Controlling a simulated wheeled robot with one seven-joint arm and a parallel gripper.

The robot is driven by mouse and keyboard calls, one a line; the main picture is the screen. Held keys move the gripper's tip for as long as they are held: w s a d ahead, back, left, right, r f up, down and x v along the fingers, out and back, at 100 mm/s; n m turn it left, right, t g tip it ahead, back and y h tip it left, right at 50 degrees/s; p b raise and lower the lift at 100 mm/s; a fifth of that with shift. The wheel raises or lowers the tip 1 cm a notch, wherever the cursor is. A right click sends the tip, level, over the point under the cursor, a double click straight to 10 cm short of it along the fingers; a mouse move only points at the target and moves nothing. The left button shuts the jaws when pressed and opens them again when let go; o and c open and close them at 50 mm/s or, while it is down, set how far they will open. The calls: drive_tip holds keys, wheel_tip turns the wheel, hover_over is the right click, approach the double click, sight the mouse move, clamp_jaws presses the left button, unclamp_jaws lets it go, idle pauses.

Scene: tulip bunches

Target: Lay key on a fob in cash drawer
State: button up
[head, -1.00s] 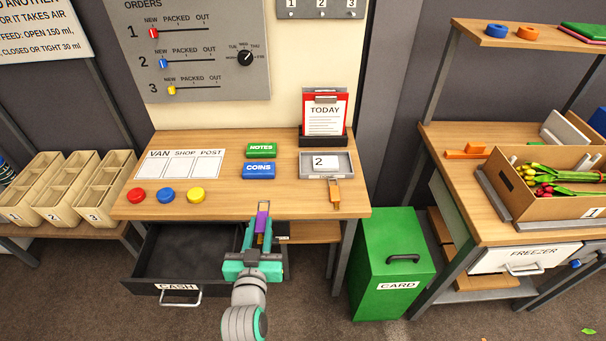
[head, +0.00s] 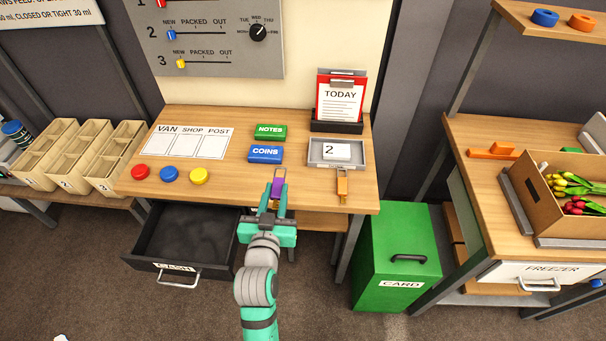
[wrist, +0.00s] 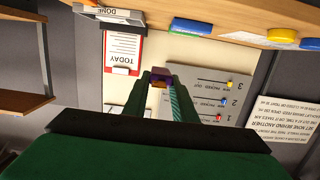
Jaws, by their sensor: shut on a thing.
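The fob also shows between the fingertips in the wrist view (wrist: 161,77). My gripper is at the desk's front edge, right of the open cash drawer; its exact height is hard to tell. The cash drawer (head: 150,264) is pulled out below the desk, dark, and looks empty. Its front has a CASH label and a metal handle.
On the desk (head: 225,195) are red, blue and yellow buttons, a green NOTES block (head: 271,132), a blue COINS block (head: 265,154) and a grey tray (head: 318,159). An orange-tagged item (head: 342,186) lies at the front edge. A green CARD bin (head: 395,260) stands right.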

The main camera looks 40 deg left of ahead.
hover_over(302, 191)
drive_tip(key=s, duration=0.4)
wheel_tip(302, 191, down, 4)
drive_tip(key=w+f, duration=0.2)
drive_tip(key=f, duration=0.1)
drive_tip(key=shift+w+f, duration=0.2)
drive_tip(key=shift+f, duration=0.1)
drive_tip(key=shift+w+f, duration=0.35)
drive_tip(key=shift+f, duration=0.1)
drive_tip(key=f, duration=0.1)
drive_tip(key=w+f, duration=0.1)
drive_tip(key=f, duration=0.1)
drive_tip(key=shift+a+f, duration=0.1)
drive_tip(key=shift+f, duration=0.3)
drive_tip(key=shift+f, duration=0.15)
drive_tip(key=o, duration=1)
